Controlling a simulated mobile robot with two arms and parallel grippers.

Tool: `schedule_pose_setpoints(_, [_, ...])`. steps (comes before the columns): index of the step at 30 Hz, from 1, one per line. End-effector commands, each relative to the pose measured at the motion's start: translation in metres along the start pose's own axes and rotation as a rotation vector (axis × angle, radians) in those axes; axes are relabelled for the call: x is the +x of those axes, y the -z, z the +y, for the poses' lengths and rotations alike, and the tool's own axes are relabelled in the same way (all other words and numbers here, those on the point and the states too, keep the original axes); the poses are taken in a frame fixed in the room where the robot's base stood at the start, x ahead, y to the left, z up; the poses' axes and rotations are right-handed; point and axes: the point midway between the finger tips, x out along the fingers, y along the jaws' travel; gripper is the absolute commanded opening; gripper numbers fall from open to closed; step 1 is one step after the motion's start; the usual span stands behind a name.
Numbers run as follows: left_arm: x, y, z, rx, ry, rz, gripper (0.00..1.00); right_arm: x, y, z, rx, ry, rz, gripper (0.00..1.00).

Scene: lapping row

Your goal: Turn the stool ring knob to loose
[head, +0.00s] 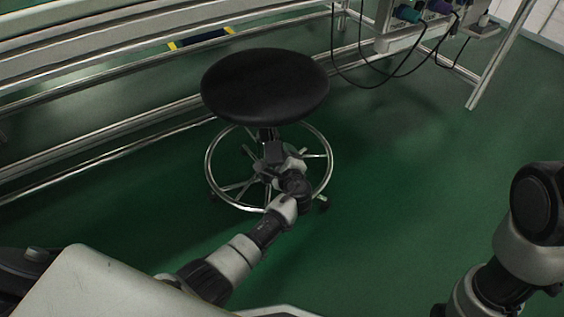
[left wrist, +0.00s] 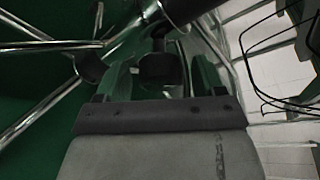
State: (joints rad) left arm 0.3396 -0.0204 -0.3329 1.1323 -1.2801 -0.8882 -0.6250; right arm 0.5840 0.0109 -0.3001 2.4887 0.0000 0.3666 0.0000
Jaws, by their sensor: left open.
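The stool has a round black seat (head: 265,85) and a chrome foot ring (head: 328,160) low around its column. My left gripper (head: 272,148) reaches in under the front of the seat, at the column. In the left wrist view, my left gripper (left wrist: 160,76) is open, with one finger on each side of a dark rounded knob (left wrist: 158,68). Gaps show between the knob and the fingers, so it is not gripped. The knob is hidden behind my arm in the head view. Its turn position cannot be read. My right gripper is out of view.
Chrome spokes (left wrist: 45,105) of the stool lie left of the gripper in the left wrist view. A metal frame with rails (head: 110,115) runs behind the stool. Cables (head: 375,82) hang at the upper right. The green floor (head: 420,180) right of the stool is clear.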

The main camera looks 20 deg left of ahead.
Motion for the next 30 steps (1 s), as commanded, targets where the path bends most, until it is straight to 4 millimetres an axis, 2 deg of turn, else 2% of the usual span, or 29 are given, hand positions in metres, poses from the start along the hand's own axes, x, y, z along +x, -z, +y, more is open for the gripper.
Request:
schedule_pose_setpoints(4, [0.0084,0.0,0.0002,-0.001,0.0,0.0,0.69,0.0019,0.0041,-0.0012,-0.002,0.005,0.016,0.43])
schedule_pose_setpoints(12, [0.0093,-0.0005,-0.0003,-0.001,-0.001,0.0,0.69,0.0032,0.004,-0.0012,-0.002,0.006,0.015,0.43])
schedule_pose_setpoints(14, [0.0092,-0.0005,-0.0003,-0.001,-0.001,0.0,0.61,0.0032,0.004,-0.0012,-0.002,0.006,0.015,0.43])
schedule_pose_setpoints(22, [0.009,-0.0004,-0.0002,-0.001,-0.001,0.0,0.2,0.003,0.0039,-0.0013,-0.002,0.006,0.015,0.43])
schedule_pose_setpoints(30, [0.0085,-0.0012,-0.0015,0.024,-0.012,0.001,0.2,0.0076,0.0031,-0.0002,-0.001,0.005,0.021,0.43])
